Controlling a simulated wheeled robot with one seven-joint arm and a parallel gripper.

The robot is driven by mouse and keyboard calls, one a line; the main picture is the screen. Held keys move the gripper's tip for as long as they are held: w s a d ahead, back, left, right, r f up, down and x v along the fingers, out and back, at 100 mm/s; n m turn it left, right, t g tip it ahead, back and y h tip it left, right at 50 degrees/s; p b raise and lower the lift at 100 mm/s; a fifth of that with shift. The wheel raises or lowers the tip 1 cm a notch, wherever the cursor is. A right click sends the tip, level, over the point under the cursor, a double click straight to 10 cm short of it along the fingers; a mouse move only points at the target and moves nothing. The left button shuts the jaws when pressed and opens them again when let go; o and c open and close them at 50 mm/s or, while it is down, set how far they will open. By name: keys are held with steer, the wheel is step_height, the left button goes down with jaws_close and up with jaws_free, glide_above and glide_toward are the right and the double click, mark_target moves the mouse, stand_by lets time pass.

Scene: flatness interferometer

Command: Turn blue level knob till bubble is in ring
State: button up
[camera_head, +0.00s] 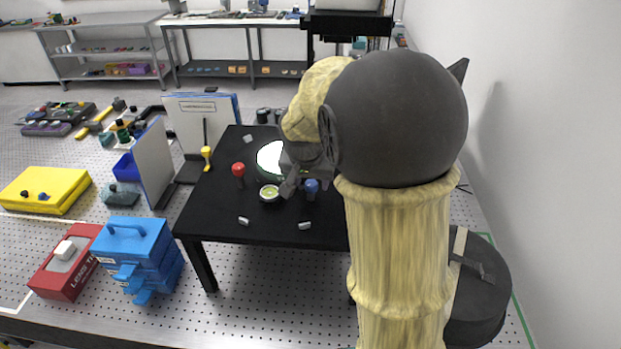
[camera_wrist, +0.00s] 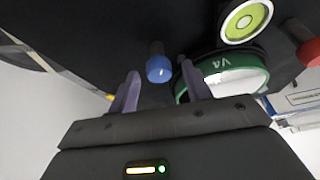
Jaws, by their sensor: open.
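The blue level knob (camera_head: 311,188) stands on the black table, right of the round level. In the wrist view the blue knob (camera_wrist: 158,68) lies ahead of my gripper's fingertips, between their lines. My gripper (camera_wrist: 160,84) is open and empty, its two purple-grey fingers apart. In the head view my gripper (camera_head: 303,178) is just above and beside the knob, partly hidden by my arm. The round bubble level (camera_head: 269,192) has a yellow-green face; it also shows in the wrist view (camera_wrist: 246,20). I cannot tell clearly where the bubble sits in the ring.
A green-rimmed round optic (camera_head: 270,158) is behind the level. Small grey pieces lie at the table's front. A blue toolbox (camera_head: 137,250) stands front left.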

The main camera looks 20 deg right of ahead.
steer(key=b+v, duration=0.3)
steer(key=v, duration=1.4)
steer(key=shift+r, duration=0.2)
steer(key=shift+s+f, duration=0.1)
